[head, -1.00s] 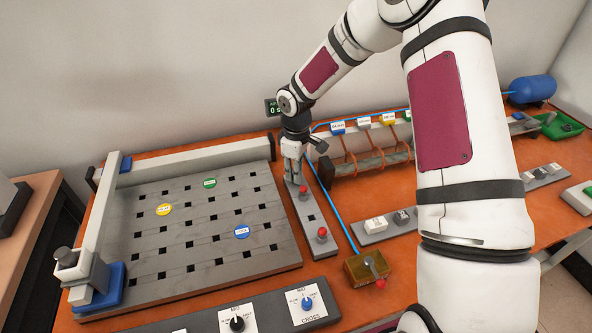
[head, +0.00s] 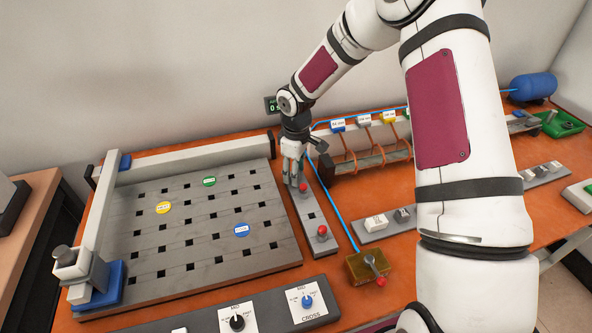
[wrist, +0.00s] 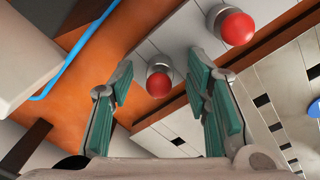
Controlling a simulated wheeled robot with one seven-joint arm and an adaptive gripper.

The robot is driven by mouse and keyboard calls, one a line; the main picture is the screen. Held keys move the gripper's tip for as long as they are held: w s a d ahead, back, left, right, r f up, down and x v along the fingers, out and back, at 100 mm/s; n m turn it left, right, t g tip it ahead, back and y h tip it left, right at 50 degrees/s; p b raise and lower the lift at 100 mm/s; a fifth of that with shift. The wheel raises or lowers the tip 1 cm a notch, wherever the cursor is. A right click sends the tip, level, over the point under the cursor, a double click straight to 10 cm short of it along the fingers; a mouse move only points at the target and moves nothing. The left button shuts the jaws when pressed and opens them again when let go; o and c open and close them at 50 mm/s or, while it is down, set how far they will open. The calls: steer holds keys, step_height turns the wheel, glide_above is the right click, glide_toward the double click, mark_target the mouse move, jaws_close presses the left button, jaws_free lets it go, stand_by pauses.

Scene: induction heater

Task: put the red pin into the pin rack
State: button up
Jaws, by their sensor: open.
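Two red ball-topped pieces on metal collars stand on a narrow grey strip (head: 313,216); either could be the red pin. The far red ball (head: 304,187) is just right of my gripper (head: 292,178) in the head view. The near red ball (head: 322,231) is at the strip's front end. In the wrist view my gripper (wrist: 160,84) is open, and one red ball (wrist: 159,84) shows in the gap between the green-padded fingers. The other red ball (wrist: 236,27) lies beyond the right finger. No contact is visible. I cannot tell which part is the pin rack.
A slotted grey plate (head: 200,262) with coloured discs and a raised rail lies left of the strip. A blue hose (head: 335,205) runs along the right. A brass box (head: 366,268) with a lever and a coil unit (head: 365,160) are also to the right.

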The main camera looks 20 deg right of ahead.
step_height(320, 180, up, 12)
steer(key=shift+s, duration=0.35)
steer(key=shift+a, duration=0.1)
steer(key=s+d+r+m+t+h, duration=0.15)
steer(key=s+r+m, duration=0.35)
steer(key=s+r, duration=1.1)
steer(key=s+r+m+t+y, duration=0.1)
steer(key=s+m, duration=0.1)
steer(key=s, duration=0.6)
steer(key=s+a+r+m+t, duration=0.1)
steer(key=s+m, duration=0.1)
steer(key=s, duration=0.6)
steer(key=shift+s+m+t+y, duration=0.3)
steer(key=shift+t+y, duration=0.05)
steer(key=shift+r, duration=0.1)
